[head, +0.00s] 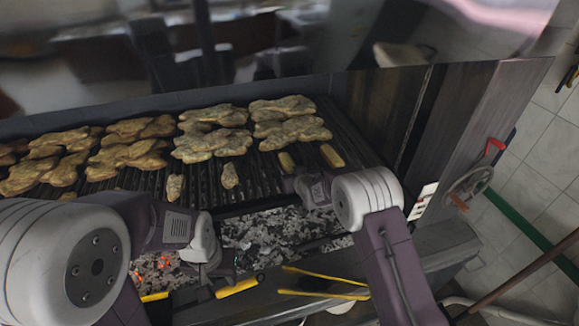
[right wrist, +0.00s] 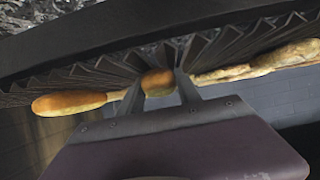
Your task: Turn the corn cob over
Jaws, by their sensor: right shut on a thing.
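A short yellow corn cob (head: 286,161) lies on the grill near its right end. My right gripper (head: 291,181) reaches in from the front and is shut on this cob; in the right wrist view the golden-brown cob (right wrist: 158,82) sits between the two fingers, at the level of the grate bars. A second yellow cob (head: 332,155) lies to the right, apart from the gripper; it also shows in the right wrist view (right wrist: 68,103). My left gripper (head: 207,284) hangs low in front of the coals; its fingers are not clear enough to judge.
Several browned meat pieces (head: 212,144) cover the back of the grate, with two small pieces (head: 229,176) near the front. Yellow-handled tongs (head: 325,283) lie on the front ledge. A red-handled crank wheel (head: 470,183) is at the right.

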